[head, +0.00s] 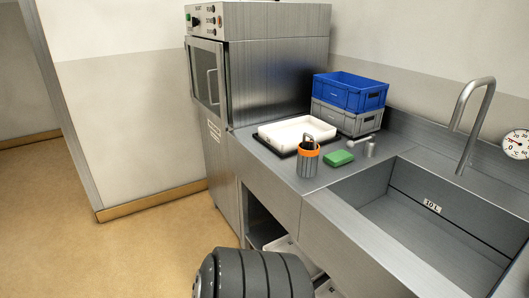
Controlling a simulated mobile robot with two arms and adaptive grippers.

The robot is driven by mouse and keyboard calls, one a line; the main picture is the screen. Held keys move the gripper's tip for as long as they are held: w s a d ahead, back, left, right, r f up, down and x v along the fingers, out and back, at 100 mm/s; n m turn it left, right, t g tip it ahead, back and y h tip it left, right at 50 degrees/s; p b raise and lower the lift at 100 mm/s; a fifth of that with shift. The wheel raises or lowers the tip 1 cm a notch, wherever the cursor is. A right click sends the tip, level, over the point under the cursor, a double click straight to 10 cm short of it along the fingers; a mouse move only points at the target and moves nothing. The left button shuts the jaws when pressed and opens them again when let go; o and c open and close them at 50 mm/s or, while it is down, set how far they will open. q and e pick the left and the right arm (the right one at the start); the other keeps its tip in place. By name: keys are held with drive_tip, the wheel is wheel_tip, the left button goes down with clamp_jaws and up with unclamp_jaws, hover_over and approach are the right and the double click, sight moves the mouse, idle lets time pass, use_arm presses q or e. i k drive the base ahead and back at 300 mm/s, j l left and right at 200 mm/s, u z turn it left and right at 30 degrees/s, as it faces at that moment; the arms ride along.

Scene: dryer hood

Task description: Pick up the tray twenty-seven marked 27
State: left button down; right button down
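A white, shallow, empty-looking tray (297,131) lies on the steel counter, on top of a dark flat tray or mat (262,139), beside the steel cabinet. No number 27 can be read on it. More white trays (282,245) show in part on the shelf under the counter, and no marking on them is readable. A dark ribbed part of my own body covers some of that shelf opening. Neither of my grippers is in view.
A blue crate (350,93) sits on a grey crate (346,119) behind the tray. An orange-rimmed steel cup (308,163) with tools, a green block (338,158) and a small tap stand in front. A sink (420,215) is at right. Floor at left is clear.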

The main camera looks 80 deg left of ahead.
sight(287, 243)
drive_tip(key=u, duration=2.35)
drive_tip(key=i+j+z, duration=0.1)
drive_tip(key=j, duration=0.2)
drive_tip(key=i+j+z, duration=0.1)
drive_tip(key=i+j, duration=0.15)
drive_tip(key=i+j+z, duration=0.15)
drive_tip(key=j, duration=0.2)
drive_tip(key=i+j+z, duration=0.1)
drive_tip(key=j, duration=0.2)
drive_tip(key=i+j+z, duration=0.1)
drive_tip(key=j, duration=0.25)
